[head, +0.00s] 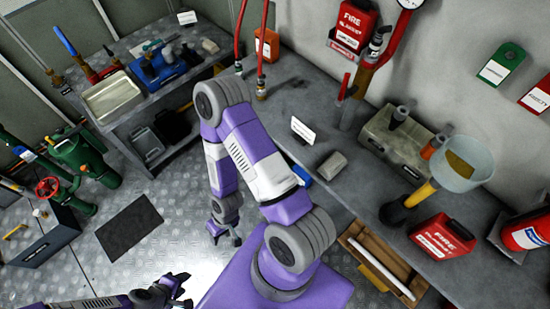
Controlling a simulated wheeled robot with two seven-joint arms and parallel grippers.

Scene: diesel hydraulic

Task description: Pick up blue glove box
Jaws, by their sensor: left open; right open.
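A small blue object (302,174), perhaps the blue glove box, shows at the front edge of the right-hand bench, mostly hidden behind my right arm. A larger blue item (158,70) with dark parts on it sits on the bench at the upper left; I cannot tell whether it is a glove box. My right gripper (226,238) is open and empty, hanging over the floor in front of the benches, left of and below the small blue object. My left gripper (184,290) is open and empty, low in the picture, apart from both blue things.
A metal tray (112,99) stands on the left bench. The floor between is mostly clear.

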